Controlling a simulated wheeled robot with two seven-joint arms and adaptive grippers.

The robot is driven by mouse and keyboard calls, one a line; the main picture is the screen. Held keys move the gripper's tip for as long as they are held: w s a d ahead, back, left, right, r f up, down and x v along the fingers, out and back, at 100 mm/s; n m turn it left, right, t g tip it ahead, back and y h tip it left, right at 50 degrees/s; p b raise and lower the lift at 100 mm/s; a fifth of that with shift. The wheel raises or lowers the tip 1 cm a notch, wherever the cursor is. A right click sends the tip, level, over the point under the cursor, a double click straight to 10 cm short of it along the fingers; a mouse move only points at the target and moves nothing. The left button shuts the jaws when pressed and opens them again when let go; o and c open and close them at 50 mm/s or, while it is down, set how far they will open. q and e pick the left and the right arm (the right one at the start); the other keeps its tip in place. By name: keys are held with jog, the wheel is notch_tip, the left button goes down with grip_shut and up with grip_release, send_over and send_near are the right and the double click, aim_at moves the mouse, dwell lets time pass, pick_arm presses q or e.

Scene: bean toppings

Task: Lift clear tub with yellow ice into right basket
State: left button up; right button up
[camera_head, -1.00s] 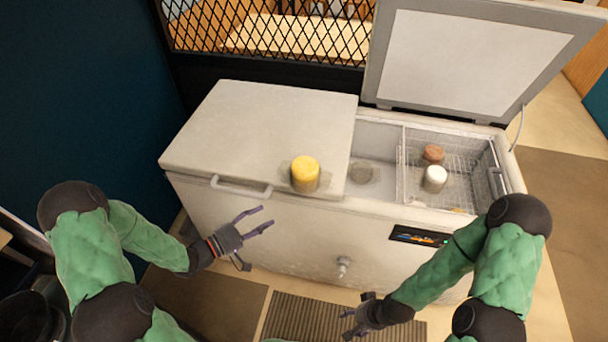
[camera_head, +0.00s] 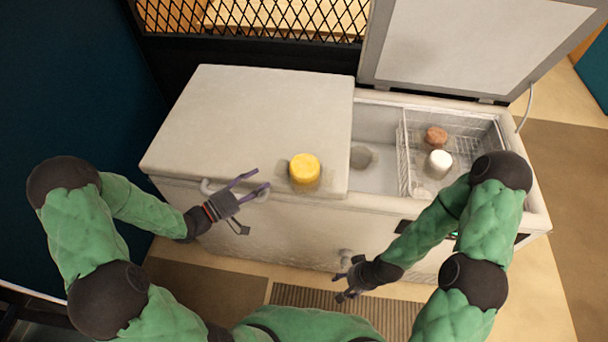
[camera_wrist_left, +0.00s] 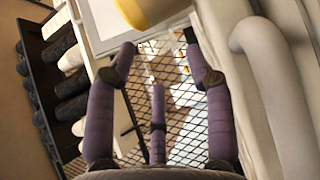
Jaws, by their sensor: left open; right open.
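The clear tub with yellow ice (camera_head: 305,169) stands on the closed left lid of the chest freezer, near its front edge. Part of it shows at the top of the left wrist view (camera_wrist_left: 148,10). My left gripper (camera_head: 254,181) is open and empty, left of the tub, in front of the freezer by the lid handle. My right gripper (camera_head: 343,285) is open and empty, low in front of the freezer. The right basket (camera_head: 403,160) is a wire basket in the open right half of the freezer.
A brown tub (camera_head: 436,136) and a white tub (camera_head: 439,163) are in the basket. The freezer's closed left lid (camera_head: 260,115) is otherwise clear. The right lid (camera_head: 465,45) stands raised. The lid handle (camera_head: 205,187) sticks out at the front.

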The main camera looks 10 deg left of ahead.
aim_at(275, 173)
pick_arm(q)
jog(key=shift+w+d, duration=0.45)
jog(key=shift+w, duration=0.1)
jog(key=shift+b+x, duration=0.85)
jog(key=shift+x, duration=1.75)
jog(key=shift+w+f, duration=0.1)
jog(key=shift+f, duration=0.05)
grip_shut()
